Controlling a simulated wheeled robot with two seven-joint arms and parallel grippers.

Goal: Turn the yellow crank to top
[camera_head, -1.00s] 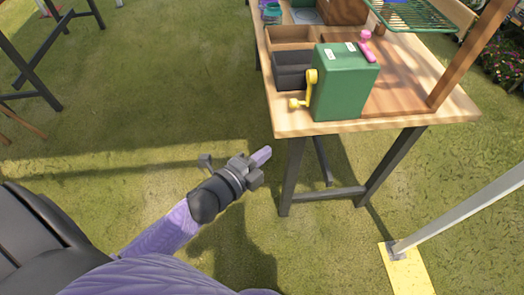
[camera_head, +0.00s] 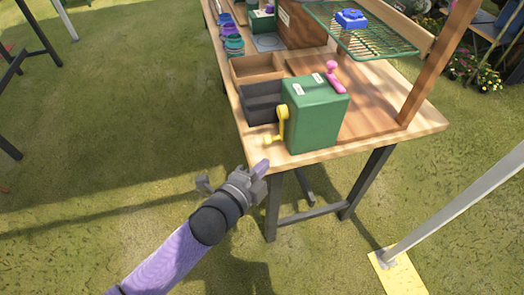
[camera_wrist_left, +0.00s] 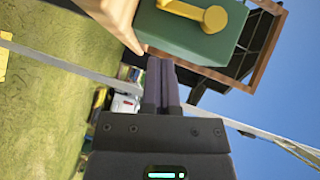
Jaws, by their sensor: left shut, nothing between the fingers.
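The yellow crank (camera_head: 282,122) is on the left side of a green box (camera_head: 316,118) that stands at the near corner of the wooden table. Its arm hangs down and its knob is at the bottom. A pink crank (camera_head: 335,78) sits on another side of the box, at its top right. My left gripper (camera_head: 262,168) is shut and empty, just below and left of the yellow crank, apart from it. In the left wrist view the shut fingers (camera_wrist_left: 162,82) point toward the green box, with the yellow crank (camera_wrist_left: 212,18) above them. My right gripper is not in view.
The wooden table (camera_head: 375,140) has dark legs. A dark tray (camera_head: 262,103) and a wooden compartment (camera_head: 258,68) lie behind the box. A green wire rack (camera_head: 365,35) holds a blue item (camera_head: 351,18). A wooden post (camera_head: 440,60) rises at right.

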